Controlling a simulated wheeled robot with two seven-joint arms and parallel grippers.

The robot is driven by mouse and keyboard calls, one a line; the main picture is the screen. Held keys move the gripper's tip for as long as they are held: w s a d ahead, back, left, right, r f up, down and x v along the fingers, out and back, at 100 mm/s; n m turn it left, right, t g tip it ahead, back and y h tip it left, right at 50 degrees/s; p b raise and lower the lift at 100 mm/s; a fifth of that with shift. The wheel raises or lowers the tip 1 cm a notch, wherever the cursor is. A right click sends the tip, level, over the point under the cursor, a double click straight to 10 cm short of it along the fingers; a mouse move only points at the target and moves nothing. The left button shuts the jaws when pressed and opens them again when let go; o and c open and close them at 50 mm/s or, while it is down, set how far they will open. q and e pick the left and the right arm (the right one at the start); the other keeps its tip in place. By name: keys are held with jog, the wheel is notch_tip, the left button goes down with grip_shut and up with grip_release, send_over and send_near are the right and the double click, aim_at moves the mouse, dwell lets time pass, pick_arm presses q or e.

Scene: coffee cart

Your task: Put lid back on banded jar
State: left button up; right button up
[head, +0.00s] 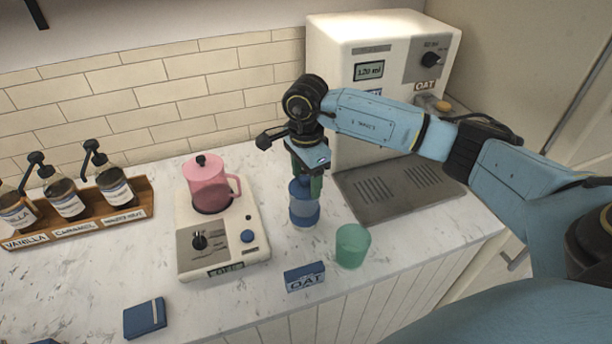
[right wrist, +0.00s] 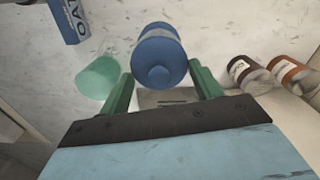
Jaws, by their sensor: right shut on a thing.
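The banded jar (head: 304,215), pale blue with a darker blue band, stands upright on the marble counter between the scale and the drip tray. A blue lid (right wrist: 158,50) with a round knob shows in the right wrist view, centred over the jar. My right gripper (head: 309,178) points down at the jar's top. Its green fingers are on either side of the lid, shut on it. I cannot tell whether the lid touches the jar's rim. The fingers partly hide the jar's top. My left gripper is not in view.
A green cup (head: 352,245) and a blue OAT box (head: 304,277) stand close in front of the jar. A pink pitcher (head: 208,185) sits on the scale (head: 243,262) to the left. The dispenser (head: 340,50) and drip tray (head: 398,198) are behind right.

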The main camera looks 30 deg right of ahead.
jog(key=shift+f+b, duration=0.2)
jog(key=shift+b, duration=0.25)
dwell(0.9)
jog(key=o, duration=1.3)
jog(key=shift+c, duration=0.2)
jog(key=shift+r, duration=0.1)
jog(key=shift+r+p, duration=2)
jog(key=shift+r, duration=1.45)
grip_shut()
